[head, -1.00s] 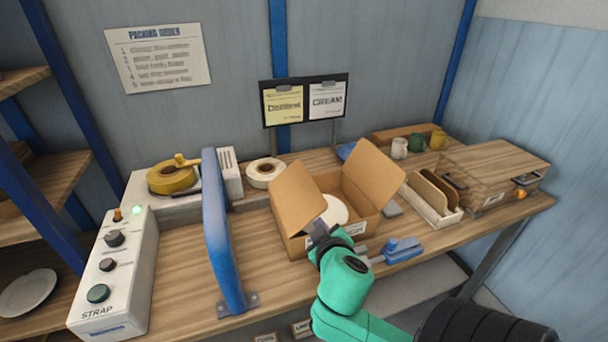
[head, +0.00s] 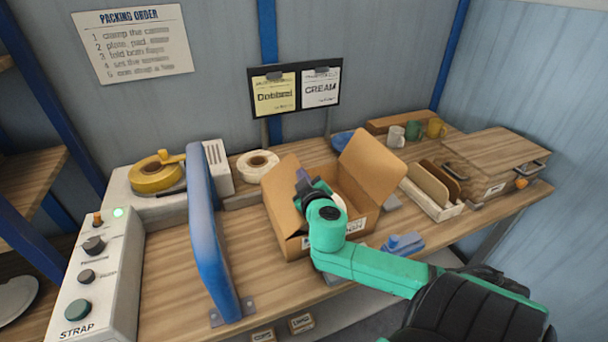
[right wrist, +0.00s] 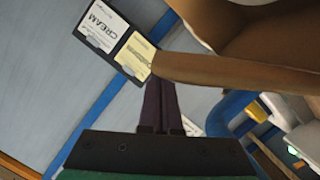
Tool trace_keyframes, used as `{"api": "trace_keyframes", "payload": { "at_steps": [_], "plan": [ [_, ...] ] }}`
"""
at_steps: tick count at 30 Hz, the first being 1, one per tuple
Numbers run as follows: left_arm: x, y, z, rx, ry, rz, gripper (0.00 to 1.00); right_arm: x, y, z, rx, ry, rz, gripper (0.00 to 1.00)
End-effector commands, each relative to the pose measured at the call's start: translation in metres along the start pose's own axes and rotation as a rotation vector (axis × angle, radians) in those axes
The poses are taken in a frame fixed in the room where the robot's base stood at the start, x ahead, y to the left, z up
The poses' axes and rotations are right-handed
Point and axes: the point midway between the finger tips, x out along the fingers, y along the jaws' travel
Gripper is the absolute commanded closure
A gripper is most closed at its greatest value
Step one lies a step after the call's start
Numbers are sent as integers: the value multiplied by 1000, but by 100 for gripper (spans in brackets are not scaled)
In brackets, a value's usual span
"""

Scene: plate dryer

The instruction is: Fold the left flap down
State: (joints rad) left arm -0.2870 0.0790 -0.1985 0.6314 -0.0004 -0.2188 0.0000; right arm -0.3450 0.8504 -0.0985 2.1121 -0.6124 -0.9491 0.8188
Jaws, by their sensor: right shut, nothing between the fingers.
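The open cardboard carton (head: 352,222) stands on the bench. Its left flap (head: 280,196) is up and leans outward to the left; its right flap (head: 373,166) is also up, leaning right. A white plate inside is mostly hidden behind my right arm. My right gripper (head: 303,177) is shut and empty, over the carton opening beside the left flap's inner side. In the right wrist view its shut fingers (right wrist: 160,100) point toward a brown cardboard edge (right wrist: 235,73), close to it; I cannot tell whether they touch. My left gripper is not in view.
A blue clamp arm (head: 208,235) stands left of the carton, beyond it the strap control box (head: 100,265). A tape roll (head: 258,165) sits behind. A divided tray (head: 432,200) and blue tool (head: 403,244) lie to the right. The bench between clamp arm and carton is clear.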

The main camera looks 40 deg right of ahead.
Motion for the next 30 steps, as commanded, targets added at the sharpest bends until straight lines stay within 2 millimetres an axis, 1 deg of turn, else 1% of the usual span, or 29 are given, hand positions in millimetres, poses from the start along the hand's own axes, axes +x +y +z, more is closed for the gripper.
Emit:
{"api": "trace_keyframes", "payload": {
  "at_steps": [1, 3, 8, 14, 30],
  "plan": [
    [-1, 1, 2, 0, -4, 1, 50, 1, 0, 5, -3, -2, 0, 100],
    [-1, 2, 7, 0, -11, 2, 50, 1, 0, 7, -1, 0, -1, 100],
    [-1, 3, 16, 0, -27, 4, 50, 2, -1, 8, 1, 1, -1, 100],
    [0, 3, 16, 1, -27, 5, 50, 2, -1, 9, 4, 0, -2, 100],
    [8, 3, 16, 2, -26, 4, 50, 4, 0, 21, 92, 0, -23, 100]
  ]
}}
